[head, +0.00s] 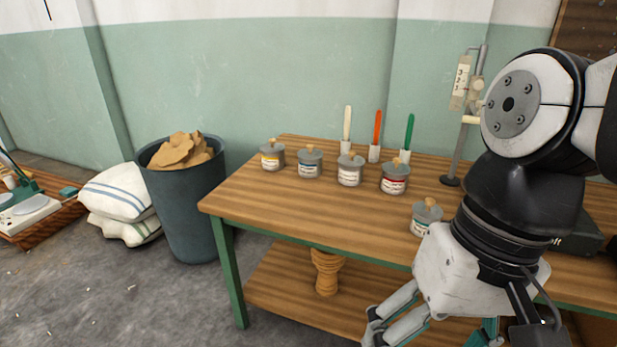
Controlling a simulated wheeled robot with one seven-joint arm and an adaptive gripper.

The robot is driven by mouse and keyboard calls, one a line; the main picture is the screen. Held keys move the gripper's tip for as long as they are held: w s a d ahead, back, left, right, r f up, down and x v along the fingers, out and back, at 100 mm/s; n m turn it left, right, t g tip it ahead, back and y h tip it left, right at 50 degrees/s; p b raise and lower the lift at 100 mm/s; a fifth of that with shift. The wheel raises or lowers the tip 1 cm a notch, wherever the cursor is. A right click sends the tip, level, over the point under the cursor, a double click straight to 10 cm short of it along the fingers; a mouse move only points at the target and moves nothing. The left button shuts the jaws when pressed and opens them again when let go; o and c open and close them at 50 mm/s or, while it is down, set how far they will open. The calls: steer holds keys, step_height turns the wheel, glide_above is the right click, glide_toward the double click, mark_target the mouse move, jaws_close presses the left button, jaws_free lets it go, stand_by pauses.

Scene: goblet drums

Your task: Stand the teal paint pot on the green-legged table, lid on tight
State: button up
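The teal-labelled grey paint pot (424,224) stands upright on the wooden top of the green-legged table (255,207), just left of my arm. A grey lid with a wooden knob sits on top of it; I cannot tell how tightly it fits. Part of the pot's lower side is hidden by my gripper's body. My gripper (432,335) is in front of the table, lower and nearer than the pot. Its fingers are spread wide apart, with nothing visible between them; the tips are partly cut off by the bottom edge.
Several similar pots (350,173) stand farther back, before three upright brushes (376,138). A metal stand (462,150) is behind my arm. A turned wooden piece (327,272) is on the lower shelf. A dark bin (185,205) and sacks (118,197) are left. The left tabletop is clear.

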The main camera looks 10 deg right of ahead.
steer(key=shift+s+d+n+t+h, duration=0.4)
steer(key=shift+s+d+n+h, duration=0.7)
steer(key=shift+s+d+n, duration=0.1)
